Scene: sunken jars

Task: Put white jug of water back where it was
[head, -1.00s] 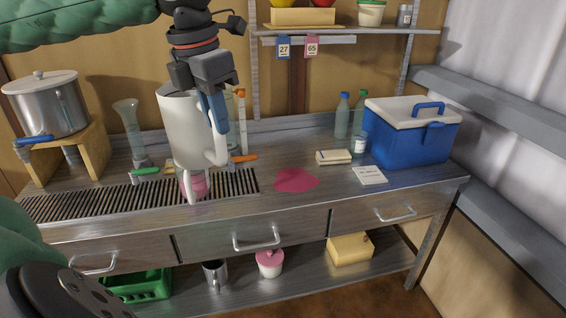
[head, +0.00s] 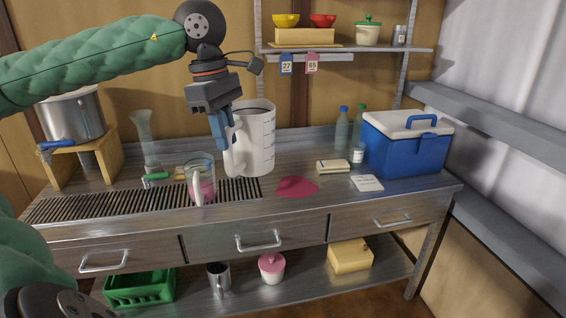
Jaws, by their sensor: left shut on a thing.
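The white jug (head: 256,140) is upright, with dark measuring marks on its side, over the counter right of the slatted drain. My left gripper (head: 224,132) is shut on its handle, on the jug's left side. I cannot tell whether the jug's base touches the counter. The water inside is not visible. A clear jug (head: 203,180) with pink liquid low in it stands at the drain, left of and nearer than the white jug. My right gripper is not in view.
A pink puddle (head: 297,187) lies right of the white jug. A notepad (head: 333,167), bottles (head: 342,130) and a blue cooler (head: 405,148) stand further right. A glass vase (head: 146,145) and a pot (head: 75,115) on a wooden stand (head: 107,155) are at left.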

